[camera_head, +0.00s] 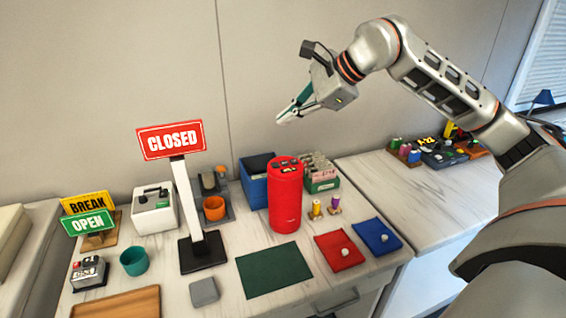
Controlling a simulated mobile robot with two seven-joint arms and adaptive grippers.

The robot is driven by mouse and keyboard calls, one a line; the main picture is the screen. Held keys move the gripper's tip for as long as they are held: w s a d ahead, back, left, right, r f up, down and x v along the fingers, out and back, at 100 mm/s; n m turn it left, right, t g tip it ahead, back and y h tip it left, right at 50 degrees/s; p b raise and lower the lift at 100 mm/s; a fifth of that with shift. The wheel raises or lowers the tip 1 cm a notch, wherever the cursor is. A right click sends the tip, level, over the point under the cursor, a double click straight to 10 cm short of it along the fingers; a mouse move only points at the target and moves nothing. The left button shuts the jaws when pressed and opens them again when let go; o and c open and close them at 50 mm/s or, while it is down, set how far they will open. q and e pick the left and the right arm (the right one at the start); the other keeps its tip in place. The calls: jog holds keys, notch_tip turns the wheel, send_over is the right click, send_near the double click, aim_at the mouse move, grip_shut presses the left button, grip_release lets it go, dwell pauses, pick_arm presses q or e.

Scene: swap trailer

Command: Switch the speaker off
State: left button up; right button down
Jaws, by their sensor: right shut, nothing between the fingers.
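The speaker (286,200) is a red upright cylinder with dark buttons on its top. It stands on the white counter, right of the middle, in the head view. The state of its buttons is too small to tell. My right gripper (284,117) is shut and empty. It hangs in the air above the speaker, near the wall, pointing down to the left, and touches nothing. My left gripper is not in the view.
A red CLOSED sign (171,140) on a white post rises left of the speaker. A blue bin (254,186) and a green card box (322,178) stand behind it. A green mat (274,271) and red and blue cloths (340,251) lie in front.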

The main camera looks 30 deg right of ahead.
jog(key=b, duration=0.4)
send_over(287, 164)
notch_tip(287, 164, down, 5)
jog(key=shift+w+d+f, duration=0.1)
jog(key=shift+w, duration=0.05)
notch_tip(287, 164, down, 2)
jog(key=shift+f+b, duration=0.1)
jog(key=shift+b, duration=0.85)
jog(key=shift+f+b, duration=0.4)
jog(key=shift+f, duration=0.1)
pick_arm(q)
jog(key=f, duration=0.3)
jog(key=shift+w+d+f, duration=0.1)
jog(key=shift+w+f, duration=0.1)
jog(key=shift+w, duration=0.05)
pick_arm(e)
jog(key=shift+f, duration=0.25)
pick_arm(q)
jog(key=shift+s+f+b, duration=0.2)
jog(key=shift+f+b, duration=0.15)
jog(key=shift+b, duration=0.05)
pick_arm(e)
jog(key=shift+f, duration=0.45)
